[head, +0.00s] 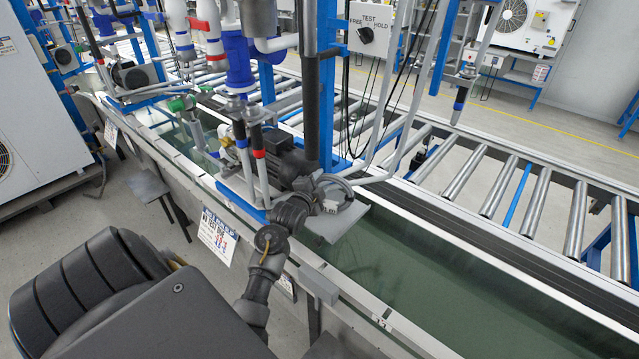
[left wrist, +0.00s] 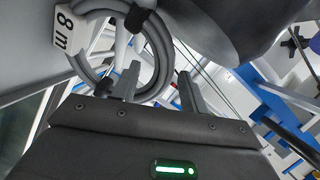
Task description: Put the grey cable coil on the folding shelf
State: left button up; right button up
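The grey cable coil (head: 338,188) is beside the dark pump motor in the head view, at the end of my left arm. In the left wrist view the coil (left wrist: 160,58) is a ring with black ties and a white "8 m" tag. My left gripper (head: 322,203) has its fingers apart; in the left wrist view the gripper (left wrist: 158,80) has one finger inside the ring and one outside, with the cable bundle between. My right gripper is out of view.
The dark motor (head: 288,158) and upright pipes stand close behind the coil. A water trough (head: 440,290) runs along the bench, with a roller conveyor (head: 500,185) behind it. Another small grey plate (head: 150,186) sticks out at the left.

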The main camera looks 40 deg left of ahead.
pick_arm(q)
jog(key=shift+r, duration=0.1)
jog(key=b+v, duration=0.1)
jog(key=v, duration=1.1)
dwell(0.4)
